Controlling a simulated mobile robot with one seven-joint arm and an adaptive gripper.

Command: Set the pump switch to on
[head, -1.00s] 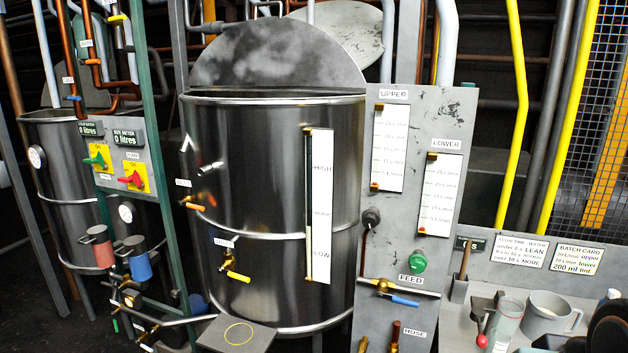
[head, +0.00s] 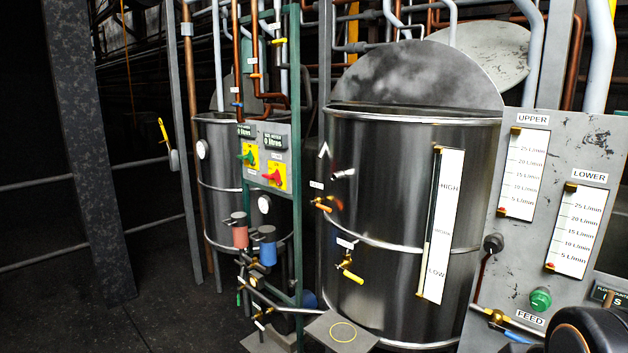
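Two rotary switches on yellow plates sit on a grey panel in the green frame left of the big steel tank. One has a green handle (head: 248,157) and the other, lower right, a red handle (head: 273,177). A yellow lever (head: 163,131) on a small grey box is fixed to a post further left. The small labels are too small to read, so I cannot tell which is the pump switch or its setting. A dark rounded part of my arm shows at the lower right corner. My gripper's fingers are not in view.
Red (head: 240,232) and blue (head: 267,247) pots hang below the switches. The gauge panel (head: 508,245) stands right. Dark floor (head: 150,310) is open at left.

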